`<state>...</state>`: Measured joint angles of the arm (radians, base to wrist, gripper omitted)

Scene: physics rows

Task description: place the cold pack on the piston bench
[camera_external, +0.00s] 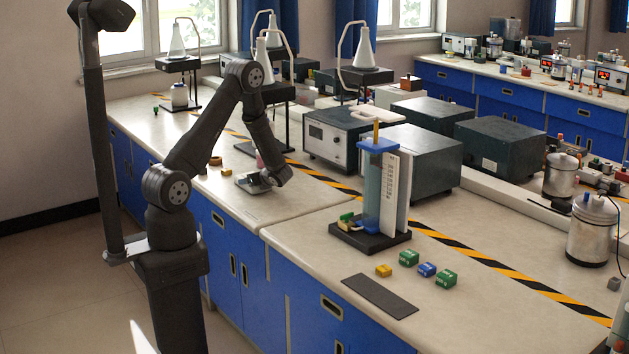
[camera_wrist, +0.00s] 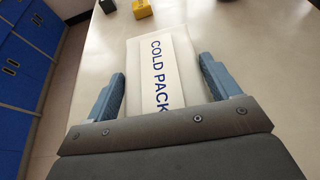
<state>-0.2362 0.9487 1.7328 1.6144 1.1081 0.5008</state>
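The cold pack (camera_wrist: 157,70) is a pale, flat pack with a white strip reading "COLD PACK". It lies on the bench top (camera_wrist: 235,35) in the wrist view. In the external view it is a small pale shape (camera_external: 245,184), partly covered by my gripper (camera_external: 268,180). In the wrist view my gripper (camera_wrist: 165,88) is open, its blue fingers spread on either side of the pack, with a gap on the right. An apparatus with a blue cylinder (camera_external: 373,190) and yellow rod, apparently the piston device, stands on a dark base on the nearer bench section (camera_external: 290,232).
A dark flat mat (camera_external: 380,296) lies at the front edge of the nearer section. Behind it are small yellow (camera_external: 383,270), green and blue blocks. A grey instrument box (camera_external: 345,138) stands behind my gripper. Striped tape (camera_external: 480,257) crosses the bench.

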